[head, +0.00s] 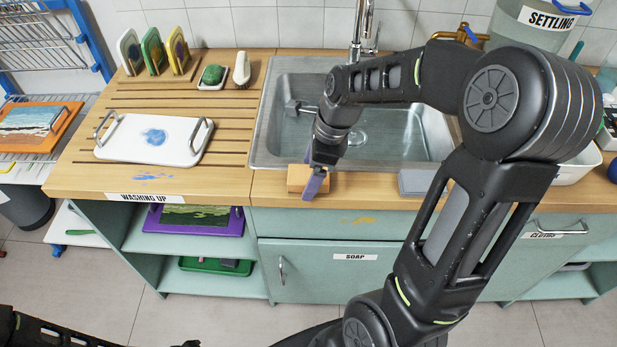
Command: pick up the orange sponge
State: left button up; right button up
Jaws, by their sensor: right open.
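The orange sponge (294,179) is a small block on the wooden counter, at the front edge of the sink. My right gripper (313,180) is right at it, pointing down, with a purple-grey finger in front of the sponge's right part. The gripper is open. The finger hides part of the sponge, and I cannot tell whether it touches it or whether the sponge lies between the fingers. Part of my left arm shows at the bottom left edge, but its gripper is not in view.
The steel sink (390,150) lies behind the sponge, with a tap (362,35) at its back. A grey block (415,182) sits to the right on the front edge. A white tray (150,140) is on the slatted drainer at left. The counter left of the sponge is clear.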

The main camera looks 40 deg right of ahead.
jog(key=shift+f, duration=0.2)
jog(key=shift+c, duration=0.3)
jog(key=c, duration=1.3)
